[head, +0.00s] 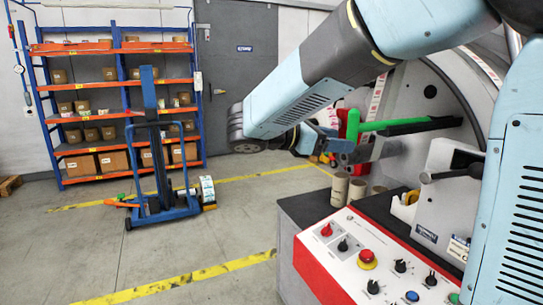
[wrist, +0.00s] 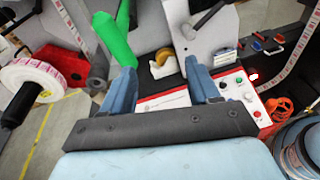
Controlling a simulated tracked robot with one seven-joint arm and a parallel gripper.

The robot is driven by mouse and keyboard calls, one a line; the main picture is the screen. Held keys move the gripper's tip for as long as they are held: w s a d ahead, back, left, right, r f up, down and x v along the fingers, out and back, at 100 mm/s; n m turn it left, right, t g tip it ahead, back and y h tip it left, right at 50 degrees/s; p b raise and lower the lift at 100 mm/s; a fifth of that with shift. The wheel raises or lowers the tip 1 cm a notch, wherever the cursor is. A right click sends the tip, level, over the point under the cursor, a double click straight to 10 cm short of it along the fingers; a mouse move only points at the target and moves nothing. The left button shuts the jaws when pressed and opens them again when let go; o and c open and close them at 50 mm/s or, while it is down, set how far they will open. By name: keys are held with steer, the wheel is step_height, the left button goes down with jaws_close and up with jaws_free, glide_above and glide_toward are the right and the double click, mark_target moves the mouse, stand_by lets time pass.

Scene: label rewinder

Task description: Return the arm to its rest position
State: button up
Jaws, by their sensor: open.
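My arm stretches across the upper middle of the head view, with its light-blue links bent at a dark joint. My gripper (head: 352,152) is in front of the label rewinder, where it overlaps the lower end of a green part (head: 400,122). In the wrist view the two blue fingers of my gripper (wrist: 160,88) stand well apart with nothing held between them. The green part (wrist: 115,38) shows there beyond the left finger; I cannot tell whether they touch.
The red-and-white control panel (head: 335,262) stands below the arm. A tape dispenser (wrist: 165,65) shows between the fingers, and a label roll (wrist: 35,82) is at left. A blue lift trolley (head: 160,200) and orange shelves (head: 120,112) stand further back. The floor at left front is clear.

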steer(key=s+d+f+m+g+y, duration=0.3)
steer(key=s+d+f+m+y, duration=0.25)
steer(key=s+d, duration=0.25)
steer(key=s+f+m+t+y, duration=0.3)
steer(key=s+m+y, duration=0.6)
steer(key=m, duration=0.5)
steer(key=shift+s+a+t, duration=0.35)
steer(key=shift+a+t, duration=0.05)
steer(key=shift+a, duration=0.05)
